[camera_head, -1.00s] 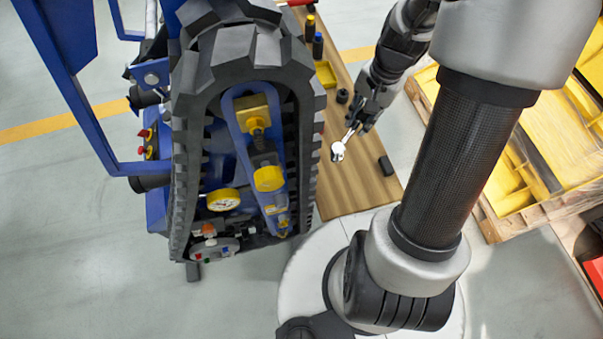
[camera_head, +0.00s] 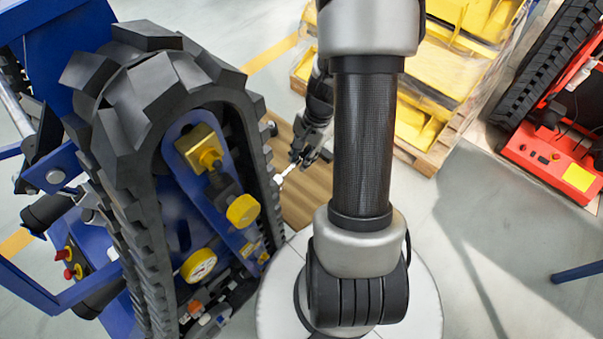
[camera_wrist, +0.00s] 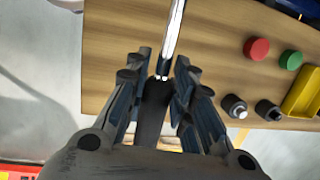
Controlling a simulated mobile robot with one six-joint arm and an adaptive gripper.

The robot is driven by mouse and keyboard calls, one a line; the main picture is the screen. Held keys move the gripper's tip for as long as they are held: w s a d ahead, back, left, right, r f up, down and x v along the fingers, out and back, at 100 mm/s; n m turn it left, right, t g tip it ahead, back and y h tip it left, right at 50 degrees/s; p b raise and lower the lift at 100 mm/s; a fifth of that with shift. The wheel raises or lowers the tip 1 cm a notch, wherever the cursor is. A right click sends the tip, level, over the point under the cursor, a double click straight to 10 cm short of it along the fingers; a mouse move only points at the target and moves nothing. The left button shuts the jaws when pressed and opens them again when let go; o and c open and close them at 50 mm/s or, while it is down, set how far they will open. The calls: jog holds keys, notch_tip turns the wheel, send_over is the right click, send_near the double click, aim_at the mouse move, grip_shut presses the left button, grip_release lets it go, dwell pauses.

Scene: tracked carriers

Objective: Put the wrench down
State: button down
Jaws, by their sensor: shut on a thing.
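My gripper (camera_head: 306,152) is shut on the silver wrench (camera_head: 283,174), whose visible end sticks out toward the carrier's track. In the wrist view the fingers (camera_wrist: 160,78) close around the wrench (camera_wrist: 174,32), and its bright shaft runs up past the picture's top edge. The rest of the wrench is out of view. The wooden tabletop (camera_head: 310,200) lies beneath the gripper; the wrist view shows its bare surface (camera_wrist: 120,42) behind the wrench. I cannot tell whether the wrench touches the wood.
A red cap (camera_wrist: 257,49), a green cap (camera_wrist: 291,60), dark sockets (camera_wrist: 234,105) and a yellow tray (camera_wrist: 303,95) sit right in the wrist view. A blue tracked carrier (camera_head: 215,190) stands close left. A pallet of yellow parts (camera_head: 425,125) and a red machine (camera_head: 550,160) are right.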

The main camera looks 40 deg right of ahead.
jog(key=shift+s+d+b+x, duration=0.15)
jog(key=shift+b+x, duration=0.25)
jog(key=shift+x, duration=0.7)
jog(key=shift+s+d+b+x, duration=0.1)
jog(key=shift+d+b+x, duration=0.25)
jog(key=shift+x, duration=0.75)
jog(key=shift+s+d+b+x, duration=0.1)
jog(key=shift+b+x, duration=0.4)
jog(key=shift+x, duration=0.6)
jog(key=shift+a+f, duration=0.1)
jog(key=shift+f, duration=0.05)
jog(key=shift+f, duration=0.15)
jog(key=c, duration=1.4)
grip_release()
jog(key=shift+o, duration=0.2)
jog(key=p+v, duration=0.5)
jog(key=v, duration=0.7)
